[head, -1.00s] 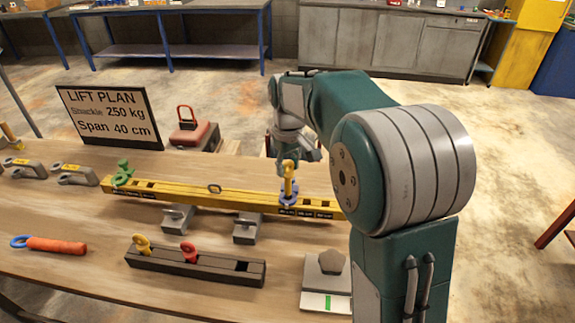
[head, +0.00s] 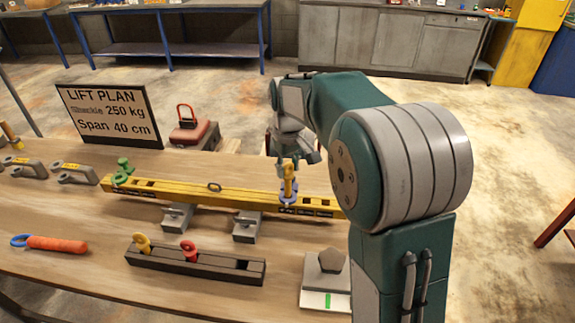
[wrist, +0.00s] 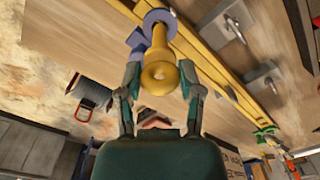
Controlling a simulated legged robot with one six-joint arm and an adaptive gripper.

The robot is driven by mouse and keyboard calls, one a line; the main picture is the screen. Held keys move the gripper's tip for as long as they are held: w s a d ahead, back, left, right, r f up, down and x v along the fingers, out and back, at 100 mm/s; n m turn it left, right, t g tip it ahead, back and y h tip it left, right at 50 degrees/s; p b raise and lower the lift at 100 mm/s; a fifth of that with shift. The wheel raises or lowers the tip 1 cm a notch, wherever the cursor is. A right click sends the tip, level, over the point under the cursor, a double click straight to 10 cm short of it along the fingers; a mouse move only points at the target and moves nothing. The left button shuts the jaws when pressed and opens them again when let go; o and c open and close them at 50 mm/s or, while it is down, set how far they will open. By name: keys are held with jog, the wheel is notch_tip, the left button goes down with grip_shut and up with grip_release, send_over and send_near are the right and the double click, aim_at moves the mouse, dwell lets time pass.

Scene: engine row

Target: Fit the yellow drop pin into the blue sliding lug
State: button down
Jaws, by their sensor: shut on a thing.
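The yellow drop pin (head: 289,178) stands upright at the blue sliding lug (head: 288,197), near the right part of the yellow beam (head: 230,196). My gripper (head: 289,166) is above the lug and shut on the pin. In the wrist view, the two fingers (wrist: 160,92) lie on either side of the pin's flared, ringed end (wrist: 159,76). The pin's far end meets the round blue collar of the lug (wrist: 160,17). How deep the pin sits in the lug is hidden.
A green lug (head: 122,172) sits at the beam's left end. Grey blocks (head: 177,216) support the beam. A dark rack (head: 215,269) with yellow and red eye pins stands in front. Grey shackles (head: 75,173) and an orange-red tool (head: 57,244) lie left. A sign (head: 110,115) stands behind.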

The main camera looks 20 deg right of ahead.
aim_at(288, 194)
jog(key=shift+f, duration=3.3)
jog(key=shift+c, duration=0.8)
grip_release()
notch_tip(288, 194, up, 11)
jog(key=shift+f, duration=0.1)
jog(key=shift+r, duration=0.55)
